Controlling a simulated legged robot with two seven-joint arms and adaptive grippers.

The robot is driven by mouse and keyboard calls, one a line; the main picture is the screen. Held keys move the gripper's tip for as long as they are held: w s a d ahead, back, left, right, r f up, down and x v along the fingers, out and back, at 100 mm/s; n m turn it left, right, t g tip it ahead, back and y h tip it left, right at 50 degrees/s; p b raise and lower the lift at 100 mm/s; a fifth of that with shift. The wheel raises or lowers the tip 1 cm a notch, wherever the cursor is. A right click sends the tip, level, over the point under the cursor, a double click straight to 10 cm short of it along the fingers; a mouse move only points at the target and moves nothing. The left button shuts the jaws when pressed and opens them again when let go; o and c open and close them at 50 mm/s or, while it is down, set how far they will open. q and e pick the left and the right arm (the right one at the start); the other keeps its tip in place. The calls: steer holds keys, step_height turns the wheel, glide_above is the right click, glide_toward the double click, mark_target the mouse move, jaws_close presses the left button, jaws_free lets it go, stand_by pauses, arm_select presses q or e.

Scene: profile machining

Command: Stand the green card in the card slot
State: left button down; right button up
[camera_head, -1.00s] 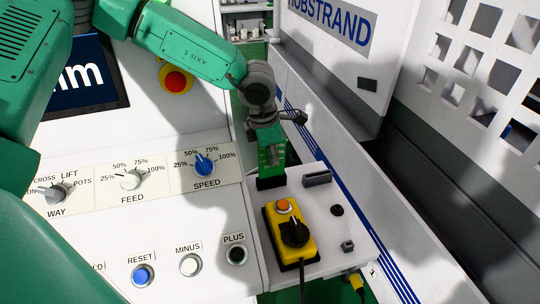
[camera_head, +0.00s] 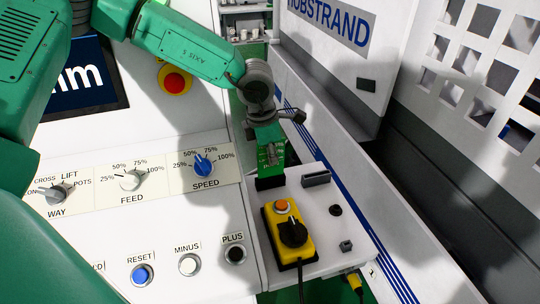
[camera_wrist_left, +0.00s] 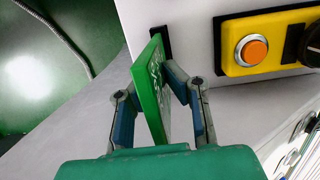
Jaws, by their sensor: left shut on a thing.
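The green card (camera_head: 270,152) stands roughly upright at the right side of the control panel, with printed marks on its face. Its lower end is at the black card slot (camera_head: 270,183). I cannot tell whether the card is inside the slot or just above it. My left gripper (camera_head: 268,135) is shut on the card from above. In the left wrist view the card (camera_wrist_left: 150,92) shows between the two fingers, its far edge close to the dark slot (camera_wrist_left: 166,44). My right gripper is not in view.
A yellow control box (camera_head: 288,236) with an orange button and black knob stands just in front of the slot. A grey connector (camera_head: 316,179) sits to the right. A white machine wall with blue stripes (camera_head: 345,190) rises beyond.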

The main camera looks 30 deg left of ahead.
arm_select(q)
steer(key=shift+d, duration=0.25)
steer(key=shift+a, duration=0.75)
steer(key=shift+d, duration=0.3)
steer(key=shift+d, duration=0.3)
steer(key=shift+a, duration=0.2)
steer(key=shift+d+f, duration=0.2)
steer(key=shift+f, duration=0.25)
steer(key=shift+a+r, duration=0.1)
